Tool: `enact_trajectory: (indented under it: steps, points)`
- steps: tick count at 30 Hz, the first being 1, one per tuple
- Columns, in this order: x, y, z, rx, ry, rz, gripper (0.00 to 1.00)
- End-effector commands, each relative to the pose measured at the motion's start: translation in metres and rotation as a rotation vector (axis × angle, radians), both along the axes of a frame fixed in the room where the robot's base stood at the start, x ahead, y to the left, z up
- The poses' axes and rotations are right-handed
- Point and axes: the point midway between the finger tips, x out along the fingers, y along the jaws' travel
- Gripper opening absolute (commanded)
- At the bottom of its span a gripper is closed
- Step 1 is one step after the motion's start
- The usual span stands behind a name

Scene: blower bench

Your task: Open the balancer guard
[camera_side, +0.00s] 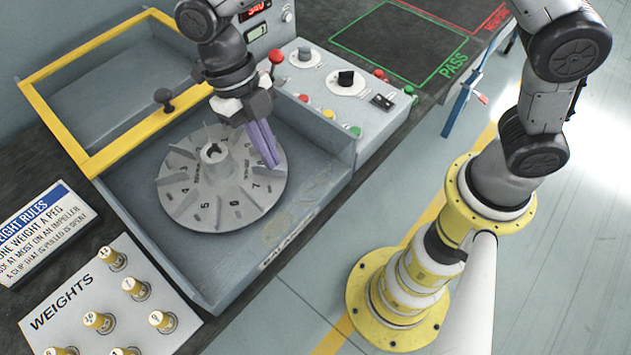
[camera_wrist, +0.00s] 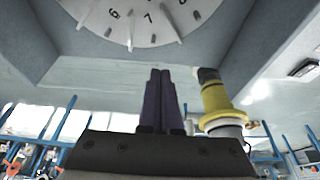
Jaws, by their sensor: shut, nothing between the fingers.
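The balancer guard (camera_side: 105,152) is a yellow frame around a clear pane, lying at the back left of the grey balancer box (camera_side: 235,290). A dark knob (camera_side: 163,97) stands on its near yellow bar. The numbered impeller disc (camera_side: 215,205) lies uncovered in the box, in front of this bar. My gripper (camera_side: 270,160) is over the right part of the disc, right of the knob and apart from it. Its purple fingers are shut and empty; they also show in the wrist view (camera_wrist: 160,100). The wrist view shows part of the disc (camera_wrist: 130,22) but not the guard.
A control panel (camera_side: 340,105) with a red mushroom button (camera_side: 276,57) and dials adjoins the box on the right. A board of yellow weight pegs (camera_side: 60,300) and a rules sign (camera_side: 40,235) lie at the left. A green PASS outline (camera_side: 400,42) marks the bench behind.

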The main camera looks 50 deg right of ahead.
Motion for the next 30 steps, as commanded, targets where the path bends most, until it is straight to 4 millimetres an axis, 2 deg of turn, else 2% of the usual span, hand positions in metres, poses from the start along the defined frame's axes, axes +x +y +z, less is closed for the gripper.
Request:
enact_trajectory:
  steps: [3, 12, 19, 26, 30]
  points:
    - [-0.023, 0.000, 0.001, 0.001, 0.000, 0.003, 0.00]
    - [-0.073, 0.000, 0.000, 0.001, -0.001, 0.002, 0.00]
    - [-0.094, 0.000, 0.000, 0.001, -0.001, 0.001, 0.02]
    - [-0.098, 0.000, 0.000, 0.000, 0.000, 0.000, 0.43]
    - [-0.097, 0.000, 0.017, 0.005, -0.005, 0.000, 0.68]
